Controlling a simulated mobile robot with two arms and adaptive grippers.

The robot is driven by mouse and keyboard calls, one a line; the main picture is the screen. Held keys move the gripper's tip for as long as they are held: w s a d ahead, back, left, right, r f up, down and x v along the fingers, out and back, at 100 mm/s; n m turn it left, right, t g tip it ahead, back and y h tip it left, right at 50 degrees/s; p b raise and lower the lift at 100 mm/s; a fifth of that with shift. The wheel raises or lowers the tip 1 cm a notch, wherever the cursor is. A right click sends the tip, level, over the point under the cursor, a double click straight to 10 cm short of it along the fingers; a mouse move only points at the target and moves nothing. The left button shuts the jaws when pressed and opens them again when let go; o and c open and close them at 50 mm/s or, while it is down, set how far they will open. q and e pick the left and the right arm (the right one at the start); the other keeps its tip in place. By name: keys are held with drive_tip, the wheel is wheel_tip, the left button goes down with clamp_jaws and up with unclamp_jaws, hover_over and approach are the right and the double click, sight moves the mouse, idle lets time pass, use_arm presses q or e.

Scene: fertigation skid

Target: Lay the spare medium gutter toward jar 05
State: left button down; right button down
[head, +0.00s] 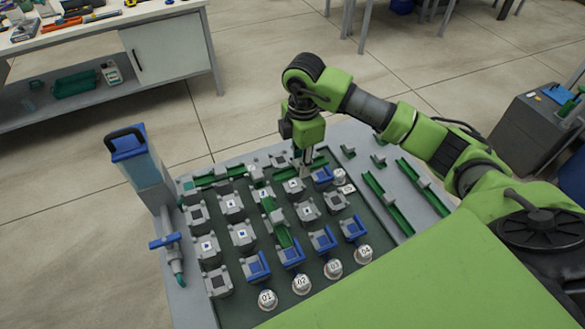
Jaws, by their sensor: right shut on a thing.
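My right gripper (304,172) points down over the far part of the dark board (232,308). It is shut on a green gutter (318,163), which lies across the far row of blocks; its fingers hide part of the gutter. Jars 01 (267,299), 02 (302,285), 03 (333,269) and 04 (364,254) stand along the near edge. Another white jar top (348,189) shows at the board's right edge, its number too small to read. My left gripper is out of view.
Grey and blue blocks fill the board, with green gutters among them. A blue-topped tank (143,170) with a blue-handled valve (168,241) stands at the left. Green gutters (388,204) (424,187) and shorter pieces (378,160) lie on the grey tabletop at right.

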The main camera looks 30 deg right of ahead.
drive_tip(key=shift+w+a+f, duration=0.2)
drive_tip(key=shift+w+f, duration=0.3)
drive_tip(key=shift+f, duration=0.15)
drive_tip(key=shift+w+a+f, duration=0.2)
drive_tip(key=shift+w+f, duration=0.3)
drive_tip(key=shift+f, duration=0.1)
wheel_tip(320, 180, down, 4)
drive_tip(key=shift+w+a+r+p, duration=0.1)
drive_tip(key=shift+w+r+p, duration=0.1)
drive_tip(key=shift+p, duration=0.75)
use_arm(q)
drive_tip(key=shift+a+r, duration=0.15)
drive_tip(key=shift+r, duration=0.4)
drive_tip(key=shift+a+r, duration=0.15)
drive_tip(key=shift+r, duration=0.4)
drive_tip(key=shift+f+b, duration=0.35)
drive_tip(key=shift+b, duration=0.05)
use_arm(e)
drive_tip(key=shift+f, duration=0.6)
